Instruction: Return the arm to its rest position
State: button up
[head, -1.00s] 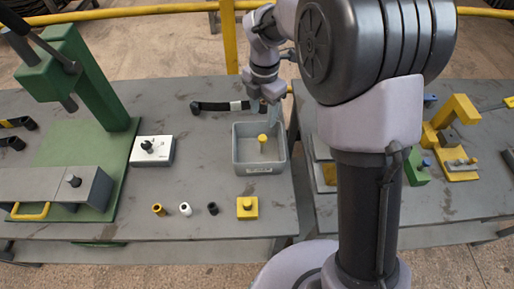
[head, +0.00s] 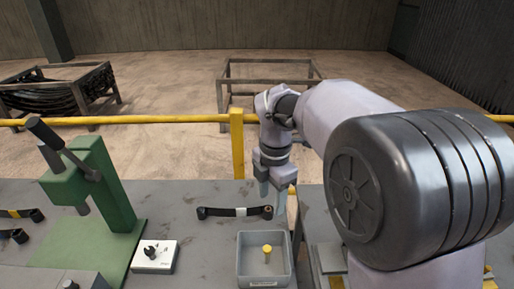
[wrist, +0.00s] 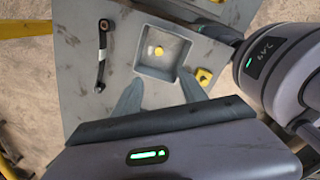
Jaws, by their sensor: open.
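My gripper (head: 276,189) is up above the back edge of the grey table (head: 190,222), in front of the yellow rail. Its fingers point down. In the wrist view my gripper (wrist: 159,97) has its two fingers spread apart with nothing between them. The grey bin (head: 244,271) stands on the table below and in front of my gripper.
A green press (head: 115,195) and a white block (head: 155,257) stand at left. A yellow rail (head: 170,120) runs behind the table. Metal racks (head: 262,71) stand farther back on open floor.

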jog(key=s+d+f+m+t+y+b, duration=0.1)
jog(key=s+d+m+t+b, duration=0.1)
jog(key=s+m, duration=0.9)
jog(key=s+d+f+m+t+b, duration=0.2)
jog(key=s+m+b, duration=0.4)
jog(key=s+m, duration=0.6)
jog(key=d+m+t, duration=0.1)
jog(key=m, duration=0.4)
jog(key=shift+s+d+m+y, duration=0.2)
jog(key=shift+d+m+y, duration=0.2)
jog(key=shift+d, duration=0.1)
